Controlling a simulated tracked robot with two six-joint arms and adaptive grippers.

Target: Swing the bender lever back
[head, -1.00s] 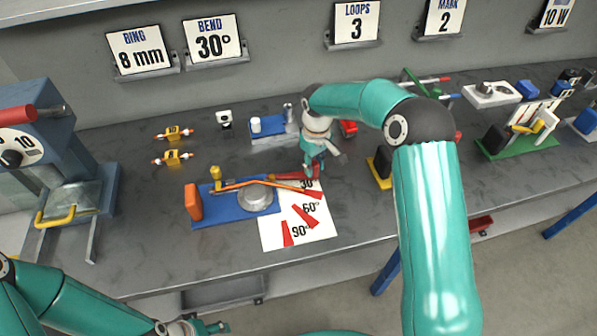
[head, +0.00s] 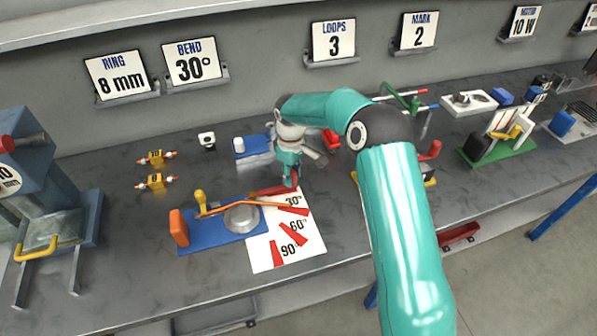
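The bender has a blue base (head: 205,236), an orange block (head: 178,228), a grey disc (head: 241,219) and a yellow knob (head: 200,200). A thin orange rod (head: 262,203) runs across it toward the 30° wedge on the white angle card (head: 262,258). A red lever handle (head: 270,191) lies just behind the rod, on the 30° side. My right gripper (head: 293,179) points down at the handle's far end. It appears at or very near the handle; its fingers are too small to tell a grip. My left gripper is out of view.
A bend sign (head: 193,63) reads 30°. Two yellow parts (head: 155,182) lie to the left, near a blue-grey press (head: 50,190). A blue fixture (head: 250,150) stands behind the bender. Green-framed fixtures stand to the right. The bench front below the card is clear.

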